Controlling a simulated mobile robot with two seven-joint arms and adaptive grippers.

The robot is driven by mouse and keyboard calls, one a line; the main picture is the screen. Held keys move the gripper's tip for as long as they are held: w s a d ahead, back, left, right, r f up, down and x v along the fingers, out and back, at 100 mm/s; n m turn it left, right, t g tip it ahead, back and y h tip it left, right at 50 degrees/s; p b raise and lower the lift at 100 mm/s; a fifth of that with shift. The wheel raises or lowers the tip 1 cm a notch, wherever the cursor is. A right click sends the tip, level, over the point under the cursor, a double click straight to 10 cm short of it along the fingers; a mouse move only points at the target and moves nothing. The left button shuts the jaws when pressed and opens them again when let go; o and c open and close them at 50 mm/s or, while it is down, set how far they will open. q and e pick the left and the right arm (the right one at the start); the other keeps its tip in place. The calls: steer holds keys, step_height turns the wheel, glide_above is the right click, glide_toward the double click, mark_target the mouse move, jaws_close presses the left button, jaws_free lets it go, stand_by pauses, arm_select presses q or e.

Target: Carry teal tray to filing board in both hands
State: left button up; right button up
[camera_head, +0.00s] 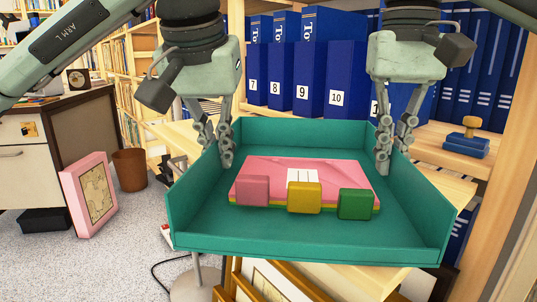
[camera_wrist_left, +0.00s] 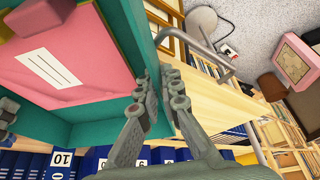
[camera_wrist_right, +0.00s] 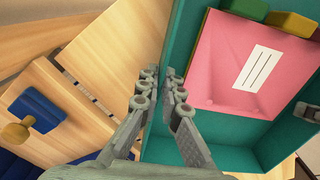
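The teal tray (camera_head: 300,245) is in the middle of the head view, above pale wooden surfaces. It holds a pink folder (camera_head: 268,169) with a white label, and a pink block (camera_head: 252,190), a yellow block (camera_head: 304,197) and a green block (camera_head: 355,203) along its front edge. My left gripper (camera_head: 219,155) is shut on the tray's left wall, which runs between its fingers in the left wrist view (camera_wrist_left: 157,78). My right gripper (camera_head: 390,164) is shut on the right wall, as the right wrist view (camera_wrist_right: 161,78) shows. I cannot tell which surface is the filing board.
Numbered blue binders (camera_head: 283,75) stand behind the tray. A blue stamp pad with a wooden stamp (camera_head: 466,145) lies on the wooden shelf at the right. A pink framed print (camera_head: 90,196) and a brown bin (camera_head: 129,170) stand on the carpet at the left.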

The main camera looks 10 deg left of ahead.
arm_select(q)
steer(key=o, duration=0.4)
steer(key=shift+f, duration=0.1)
arm_select(e)
steer(key=o, duration=0.4)
steer(key=shift+f, duration=0.35)
arm_select(q)
steer(key=shift+v, duration=4.1)
arm_select(e)
steer(key=shift+s+r, duration=0.1)
steer(key=shift+r, duration=4.25)
